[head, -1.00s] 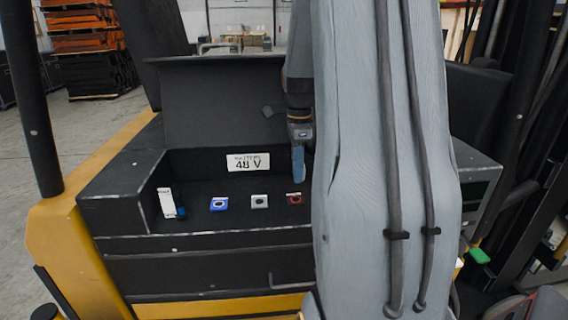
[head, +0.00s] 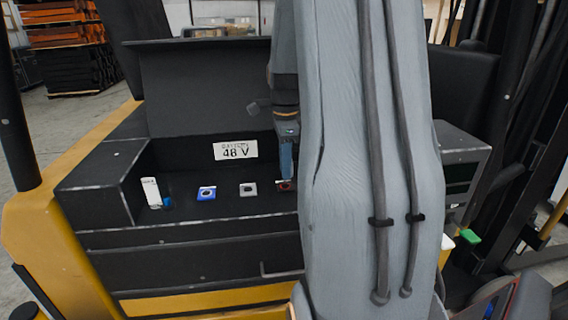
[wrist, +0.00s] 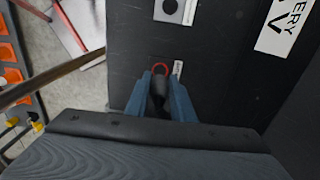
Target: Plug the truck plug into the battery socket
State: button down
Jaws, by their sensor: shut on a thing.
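My gripper (head: 286,172) points down over the battery's black top, just above the red socket (head: 280,186). In the wrist view its two blue fingers (wrist: 159,88) are shut on a dark piece, the truck plug (wrist: 158,98). The plug's tip lies close to the red ring of that socket (wrist: 161,66), which shows just past it. Whether the two touch cannot be told. A grey-white socket (head: 248,189) and a blue socket (head: 207,193) sit in a row to the left. In the head view the plug is hidden.
A white block (head: 151,191) with a small blue part stands at the left. The raised black cover (head: 200,90) is behind. My arm hides the right part of the bay.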

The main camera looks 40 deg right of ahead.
aim_at(282, 186)
jog(key=shift+f+b, duration=0.65)
jog(key=shift+f, duration=0.5)
jog(key=shift+w+a, duration=0.2)
jog(key=shift+a, duration=0.15)
jog(key=shift+r+p, duration=0.1)
jog(key=shift+p, duration=0.55)
dwell(1.0)
jog(key=shift+f, duration=0.65)
dwell(0.5)
jog(key=c, duration=1.4)
grip_release()
jog(key=shift+c, duration=0.2)
jog(key=shift+r, duration=0.1)
